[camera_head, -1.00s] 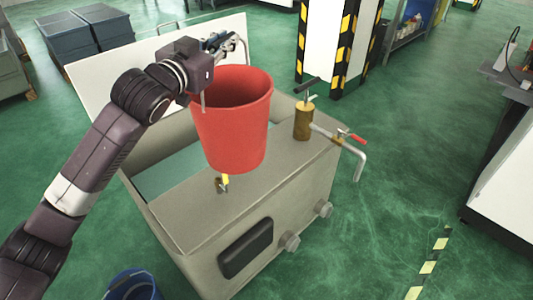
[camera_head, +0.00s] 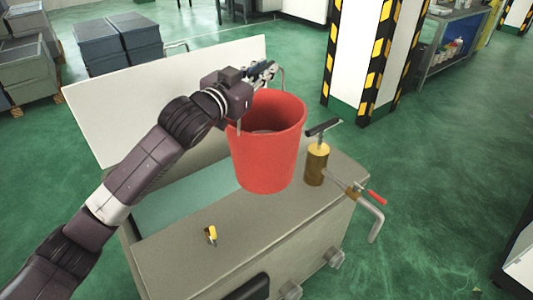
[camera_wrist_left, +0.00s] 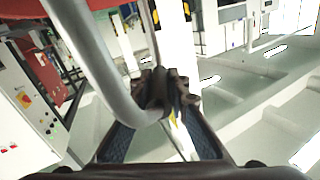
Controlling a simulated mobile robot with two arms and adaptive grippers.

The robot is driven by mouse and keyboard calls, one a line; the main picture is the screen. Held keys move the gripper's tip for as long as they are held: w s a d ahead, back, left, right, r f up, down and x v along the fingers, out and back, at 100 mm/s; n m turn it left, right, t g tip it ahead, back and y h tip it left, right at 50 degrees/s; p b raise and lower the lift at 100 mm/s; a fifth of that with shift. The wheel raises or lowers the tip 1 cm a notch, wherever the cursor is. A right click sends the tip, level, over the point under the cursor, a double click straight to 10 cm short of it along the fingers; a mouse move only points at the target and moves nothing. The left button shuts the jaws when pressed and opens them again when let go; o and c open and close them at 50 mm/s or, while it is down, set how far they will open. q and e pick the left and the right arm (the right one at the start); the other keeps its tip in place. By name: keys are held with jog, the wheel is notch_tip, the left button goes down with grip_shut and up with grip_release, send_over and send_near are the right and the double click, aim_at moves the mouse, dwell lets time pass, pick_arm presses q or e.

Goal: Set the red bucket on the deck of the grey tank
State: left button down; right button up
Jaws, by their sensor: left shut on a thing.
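The red bucket (camera_head: 268,150) hangs upright at my left gripper (camera_head: 264,72). In the left wrist view the gripper (camera_wrist_left: 165,95) has its fingers around a curved grey metal bar (camera_wrist_left: 82,45), which looks like the bucket's handle; the bucket's red side (camera_wrist_left: 20,10) shows at the upper left. The grey tank (camera_head: 225,262) stands below, with its flat deck at the front and an open, greenish inside behind. The bucket's base appears over the deck, beside the brass pump; I cannot tell whether it touches. My right gripper is not in view.
The brass pump (camera_head: 317,165) with a black T-handle and a red-levered spout (camera_head: 372,205) rises at the deck's right end. A small yellow-tipped fitting (camera_head: 211,235) sits on the deck's left part. A white panel (camera_head: 165,100) stands behind the tank. A striped pillar (camera_head: 362,60) is farther back.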

aim_at(242, 148)
pick_arm(q)
notch_tip(242, 148, down, 16)
dwell(0.4)
jog(key=shift+s+f, duration=0.1)
jog(key=shift+f, duration=0.1)
jog(key=c, duration=2)
grip_release()
jog(key=shift+f, duration=0.1)
jog(key=shift+o, duration=0.8)
jog(key=v, duration=1.2)
jog(key=shift+s+b, duration=0.1)
jog(key=shift+b, duration=0.3)
